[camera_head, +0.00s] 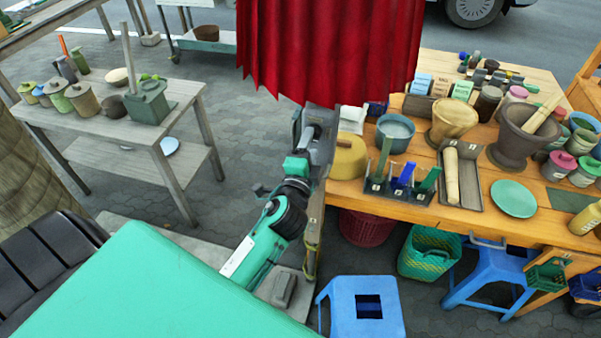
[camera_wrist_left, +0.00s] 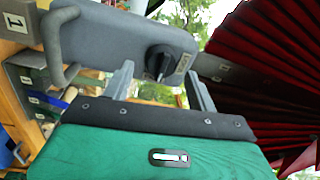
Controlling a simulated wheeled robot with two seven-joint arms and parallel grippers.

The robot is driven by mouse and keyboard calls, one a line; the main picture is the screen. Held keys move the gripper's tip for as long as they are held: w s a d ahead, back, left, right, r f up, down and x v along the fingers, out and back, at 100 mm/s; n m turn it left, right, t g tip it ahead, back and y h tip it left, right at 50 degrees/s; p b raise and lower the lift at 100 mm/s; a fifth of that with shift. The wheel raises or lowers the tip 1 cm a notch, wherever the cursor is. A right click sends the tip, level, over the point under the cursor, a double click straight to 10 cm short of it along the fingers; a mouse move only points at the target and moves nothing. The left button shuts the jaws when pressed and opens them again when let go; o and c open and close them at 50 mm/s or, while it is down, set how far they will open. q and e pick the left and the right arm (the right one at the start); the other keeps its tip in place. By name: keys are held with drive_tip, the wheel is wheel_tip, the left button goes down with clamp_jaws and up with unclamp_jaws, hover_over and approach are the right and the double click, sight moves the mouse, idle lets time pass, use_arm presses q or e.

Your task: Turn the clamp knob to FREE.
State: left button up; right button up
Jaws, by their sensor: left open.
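The clamp knob (camera_wrist_left: 158,62) is black and round with a raised grip bar, on a grey clamp body (camera_wrist_left: 110,35) in the left wrist view. A small pale label (camera_wrist_left: 185,63) sits just right of the knob; I cannot read it. My left gripper (camera_wrist_left: 159,72) is open and empty, its two grey fingers either side of the knob in that picture. Whether they reach beside it or stop short, I cannot tell. In the head view the clamp body (camera_head: 323,145) stands on a post at the table's left end, with my left gripper (camera_head: 303,150) at it. My right gripper is out of view.
A red curtain (camera_head: 325,50) hangs close above the clamp. The wooden table (camera_head: 510,225) to the right holds a yellow lidded pot (camera_head: 347,158), a blue-grey bowl (camera_head: 394,133) and a mortar (camera_head: 520,140). A blue stool (camera_head: 362,308) stands below.

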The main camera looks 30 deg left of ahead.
use_arm(q)
drive_tip(key=b+v, duration=0.4)
drive_tip(key=v, duration=0.7)
drive_tip(key=shift+s+d, duration=0.15)
drive_tip(key=shift+s, duration=0.25)
drive_tip(key=shift+f, duration=0.2)
